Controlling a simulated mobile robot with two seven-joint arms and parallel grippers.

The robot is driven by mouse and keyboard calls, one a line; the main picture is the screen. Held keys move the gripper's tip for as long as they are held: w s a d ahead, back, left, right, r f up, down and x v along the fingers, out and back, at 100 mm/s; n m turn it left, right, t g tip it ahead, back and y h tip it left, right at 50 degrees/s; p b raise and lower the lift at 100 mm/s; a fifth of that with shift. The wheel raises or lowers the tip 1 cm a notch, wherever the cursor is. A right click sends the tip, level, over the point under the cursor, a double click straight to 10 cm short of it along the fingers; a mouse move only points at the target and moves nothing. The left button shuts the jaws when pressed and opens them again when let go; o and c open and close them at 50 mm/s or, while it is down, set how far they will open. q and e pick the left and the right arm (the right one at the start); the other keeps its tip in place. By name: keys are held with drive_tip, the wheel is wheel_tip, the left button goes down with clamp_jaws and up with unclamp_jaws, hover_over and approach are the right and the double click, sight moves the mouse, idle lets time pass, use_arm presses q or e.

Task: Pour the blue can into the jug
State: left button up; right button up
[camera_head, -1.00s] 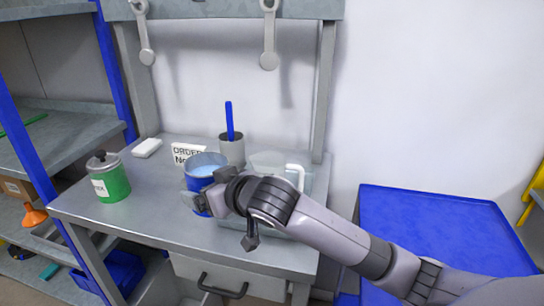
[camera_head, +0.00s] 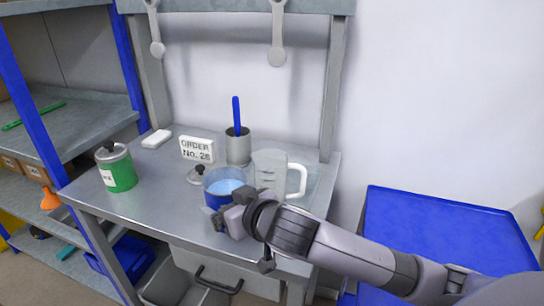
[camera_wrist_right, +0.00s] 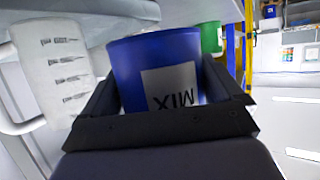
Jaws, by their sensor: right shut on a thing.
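The blue can (camera_head: 222,194) is open at the top, with light blue contents showing inside. My right gripper (camera_head: 222,216) is shut on it at the front side of the table. In the right wrist view the can (camera_wrist_right: 160,60) sits between the dark fingers (camera_wrist_right: 165,110), with a "MIX" label facing the camera. The jug (camera_head: 270,172) is clear-grey with a white handle and stands just behind and right of the can; it also shows in the wrist view (camera_wrist_right: 55,65). The can looks about upright in the head view. My left gripper is not in view.
A grey lid with a dark knob (camera_head: 199,176) lies behind the can. A green can (camera_head: 117,170), an order sign (camera_head: 196,149), a white block (camera_head: 156,138) and a grey cup with a blue stick (camera_head: 238,148) stand on the table (camera_head: 150,195). A blue cart (camera_head: 430,230) is right.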

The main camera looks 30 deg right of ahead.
sight(224, 180)
drive_tip(key=shift+r, duration=0.2)
drive_tip(key=shift+w+d+r+m, duration=0.1)
drive_tip(key=shift+d+r+m, duration=0.1)
drive_tip(key=shift+m, duration=0.1)
drive_tip(key=shift+w+d+r+m+g+y, duration=0.25)
drive_tip(key=shift+d+r+m+g+y, duration=0.3)
drive_tip(key=shift+m+y, duration=0.3)
drive_tip(key=r, duration=0.1)
drive_tip(key=r+p, duration=0.1)
drive_tip(key=r, duration=0.1)
drive_tip(key=shift+w+d+m, duration=0.1)
drive_tip(key=shift+d+m, duration=0.15)
drive_tip(key=shift+m, duration=0.1)
drive_tip(key=shift+f+y, duration=0.25)
drive_tip(key=r, duration=0.1)
drive_tip(key=r+p, duration=0.1)
drive_tip(key=r, duration=0.1)
drive_tip(key=shift+w+d+r+m, duration=0.1)
drive_tip(key=shift+d+r+m, duration=0.05)
drive_tip(key=shift+d+m, duration=0.25)
drive_tip(key=shift+w+d+r+m+g+y+p, duration=0.2)
drive_tip(key=shift+d+r+m+g+y+p, duration=0.15)
drive_tip(key=shift+y, duration=0.25)
drive_tip(key=shift+d+r+m+y, duration=0.25)
drive_tip(key=shift+r+m+y, duration=0.35)
drive_tip(key=shift+r+m, duration=0.05)
idle(1.3)
